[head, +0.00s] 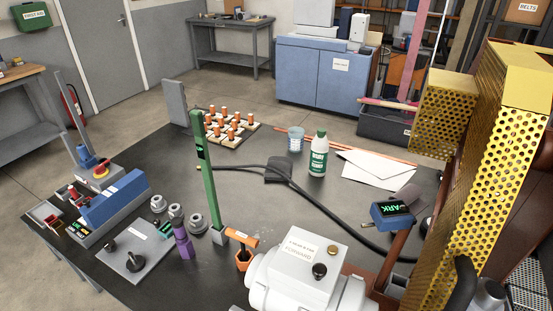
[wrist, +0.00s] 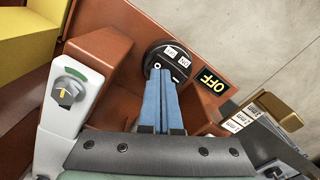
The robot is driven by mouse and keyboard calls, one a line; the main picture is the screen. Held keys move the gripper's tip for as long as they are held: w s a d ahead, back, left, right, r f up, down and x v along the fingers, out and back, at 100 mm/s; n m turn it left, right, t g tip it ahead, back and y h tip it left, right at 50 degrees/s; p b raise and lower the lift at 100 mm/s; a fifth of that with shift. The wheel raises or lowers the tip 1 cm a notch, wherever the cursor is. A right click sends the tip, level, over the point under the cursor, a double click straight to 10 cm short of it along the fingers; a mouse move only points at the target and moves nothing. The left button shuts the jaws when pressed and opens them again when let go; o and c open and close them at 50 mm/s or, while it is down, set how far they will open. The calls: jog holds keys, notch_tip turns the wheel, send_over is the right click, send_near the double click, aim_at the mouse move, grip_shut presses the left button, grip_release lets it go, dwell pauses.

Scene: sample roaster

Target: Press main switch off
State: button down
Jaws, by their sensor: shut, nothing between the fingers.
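In the wrist view, a round black switch (wrist: 154,52) with small white marked pieces on its face sits on a brown surface. I take it to be the main switch. A black label reading OFF in yellow (wrist: 210,81) is to its right. My gripper (wrist: 161,78) is shut and empty, its blue fingers side by side and pointing at the switch's face. The fingertips overlap the lower part of the switch in the picture; I cannot tell whether they touch it. I cannot make out the switch or my gripper in the head view.
In the wrist view, a selector knob (wrist: 67,92) on a pale housing is at left, and a brass-coloured part (wrist: 278,110) at right. In the head view, a yellow perforated guard (head: 478,150) stands at right, and a white motor-like housing (head: 305,270) at the front.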

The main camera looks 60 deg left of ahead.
jog(key=shift+r+p, duration=2.5)
jog(key=shift+r, duration=0.1)
